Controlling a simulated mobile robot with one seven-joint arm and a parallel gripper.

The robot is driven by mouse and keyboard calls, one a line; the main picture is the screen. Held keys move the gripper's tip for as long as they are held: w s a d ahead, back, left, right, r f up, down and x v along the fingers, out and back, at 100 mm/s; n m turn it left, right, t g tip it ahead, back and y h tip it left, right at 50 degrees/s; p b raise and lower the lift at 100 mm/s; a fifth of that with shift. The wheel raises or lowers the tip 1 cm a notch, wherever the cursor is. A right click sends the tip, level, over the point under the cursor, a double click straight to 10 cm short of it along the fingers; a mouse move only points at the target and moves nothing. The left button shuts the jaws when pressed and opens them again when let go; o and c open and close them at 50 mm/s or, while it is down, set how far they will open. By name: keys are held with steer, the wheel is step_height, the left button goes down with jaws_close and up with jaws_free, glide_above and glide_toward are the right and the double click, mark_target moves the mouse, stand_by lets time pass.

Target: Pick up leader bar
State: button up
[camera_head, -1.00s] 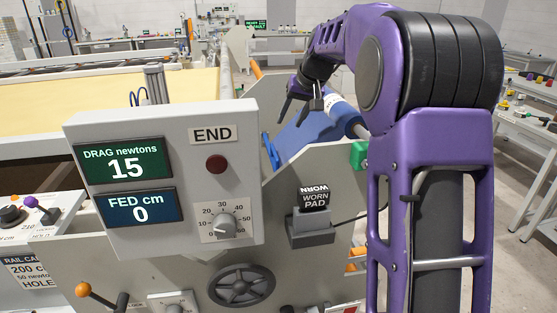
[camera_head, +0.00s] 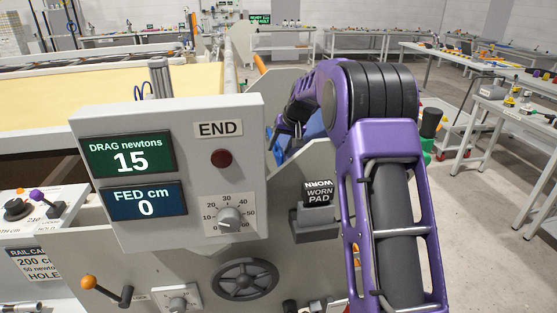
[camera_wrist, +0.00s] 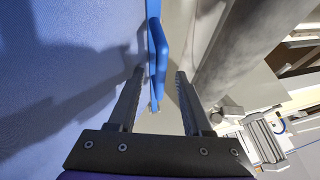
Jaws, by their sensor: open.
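A blue bar-like piece with rounded ends, which I take to be the leader bar (camera_wrist: 161,48), shows at the top middle of the wrist view. It runs along the edge of a blue sheet (camera_wrist: 60,70). My gripper (camera_wrist: 160,73) is open, with its two dark fingers on either side of the bar's line; the bar is nearer the left finger. I cannot tell whether it touches. In the head view my gripper (camera_head: 285,130) is small and dark behind the control box, and my arm hides most of the blue sheet.
The grey control box (camera_head: 240,120) reads DRAG 15 and FED 0 and stands in front of my gripper. A worn-pad block (camera_head: 317,205) sits on the side plate. A thick grey roller (camera_wrist: 240,45) is right of my fingers. Benches (camera_head: 500,110) stand at the right.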

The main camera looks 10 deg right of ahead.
steer(key=shift+x, duration=0.85)
steer(key=shift+r, duration=0.1)
steer(key=shift+c, duration=0.3)
jaws_close()
stand_by(0.4)
